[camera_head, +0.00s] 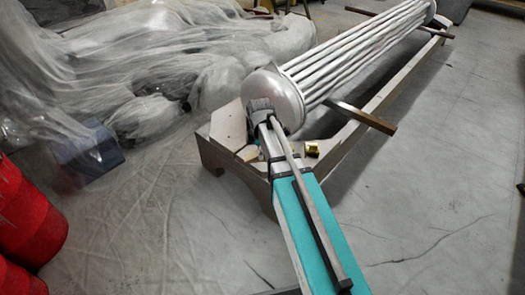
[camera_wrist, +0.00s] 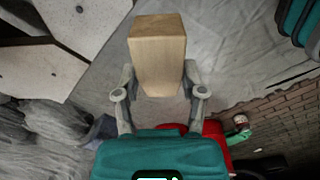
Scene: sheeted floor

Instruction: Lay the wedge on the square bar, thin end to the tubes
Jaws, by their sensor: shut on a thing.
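In the wrist view my gripper (camera_wrist: 159,82) is shut on a pale wooden block, the wedge (camera_wrist: 157,45), gripped by its sides. Its taper is hard to judge from this angle. The bundle of grey tubes (camera_head: 355,50) runs from a round end cap away to the upper right. A brown square bar (camera_head: 361,115) crosses beneath the tubes and sticks out to the right. Nothing lies on its visible part.
A long metal frame (camera_head: 375,98) lies under the tubes. A second bar (camera_head: 437,32) crosses at the far end. Plastic sheeting (camera_head: 150,60) and red drums (camera_head: 28,215) are left. The right floor is clear.

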